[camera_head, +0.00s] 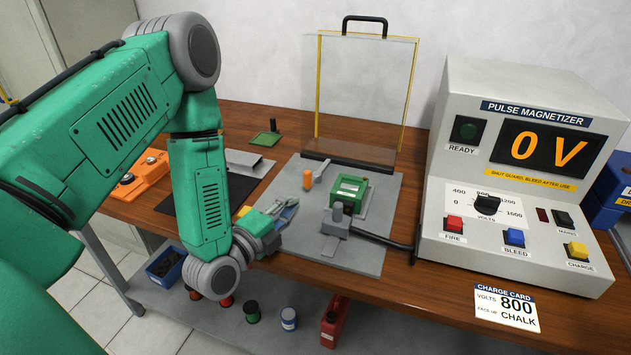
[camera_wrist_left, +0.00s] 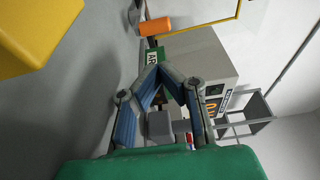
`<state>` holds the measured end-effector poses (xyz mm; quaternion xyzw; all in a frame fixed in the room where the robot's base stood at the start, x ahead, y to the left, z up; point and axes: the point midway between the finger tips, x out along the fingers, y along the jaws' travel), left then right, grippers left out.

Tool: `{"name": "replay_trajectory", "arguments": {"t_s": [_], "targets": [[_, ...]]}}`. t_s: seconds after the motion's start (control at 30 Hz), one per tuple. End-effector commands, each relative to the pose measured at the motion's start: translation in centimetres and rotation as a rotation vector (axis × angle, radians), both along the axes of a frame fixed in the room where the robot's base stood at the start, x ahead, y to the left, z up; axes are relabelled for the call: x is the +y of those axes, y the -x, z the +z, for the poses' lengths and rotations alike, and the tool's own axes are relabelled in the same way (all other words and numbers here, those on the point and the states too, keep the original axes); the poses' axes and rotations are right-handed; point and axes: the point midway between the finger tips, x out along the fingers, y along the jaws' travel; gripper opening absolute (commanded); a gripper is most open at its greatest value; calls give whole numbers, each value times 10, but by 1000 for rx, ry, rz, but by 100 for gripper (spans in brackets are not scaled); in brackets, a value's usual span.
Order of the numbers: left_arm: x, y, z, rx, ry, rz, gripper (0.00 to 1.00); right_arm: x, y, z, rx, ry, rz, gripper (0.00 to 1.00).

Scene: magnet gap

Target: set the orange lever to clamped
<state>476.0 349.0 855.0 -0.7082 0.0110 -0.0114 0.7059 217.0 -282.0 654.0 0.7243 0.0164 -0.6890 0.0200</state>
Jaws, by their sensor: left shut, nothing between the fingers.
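The orange lever (camera_head: 307,180) stands on the grey fixture plate (camera_head: 375,255), left of a green block (camera_head: 348,190). A light grey arm runs from its orange knob up and to the right. In the left wrist view the orange knob (camera_wrist_left: 155,26) shows near the top, beyond the fingertips. My left gripper (camera_head: 290,208) is over the left part of the plate, just below and left of the lever in the picture, apart from it. Its fingers (camera_wrist_left: 160,72) are shut with nothing between them. No clamp marking is readable. My right gripper is not in view.
A clear guard with a yellow frame (camera_head: 318,85) stands raised behind the plate. A grey clamp block (camera_head: 335,222) with a black cable is right of my gripper. The pulse magnetizer (camera_head: 450,120) stands at right, reading 0 V. A yellow block (camera_wrist_left: 30,35) is close to the wrist camera.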

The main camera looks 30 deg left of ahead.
Motion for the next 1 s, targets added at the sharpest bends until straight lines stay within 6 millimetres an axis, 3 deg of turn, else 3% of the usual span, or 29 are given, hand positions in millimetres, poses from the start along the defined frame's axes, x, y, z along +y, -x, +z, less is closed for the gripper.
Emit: {"name": "replay_trajectory", "arguments": {"t_s": [0.2,0.4,0.6,1.0], "targets": [[-1,-48,0,-4,-1,2,0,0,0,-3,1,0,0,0],[-2,-77,-1,-2,0,1,0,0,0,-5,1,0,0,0],[-3,-89,0,-1,0,0,0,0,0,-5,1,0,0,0],[0,-91,-1,1,-2,4,0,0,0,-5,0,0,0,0]]}}
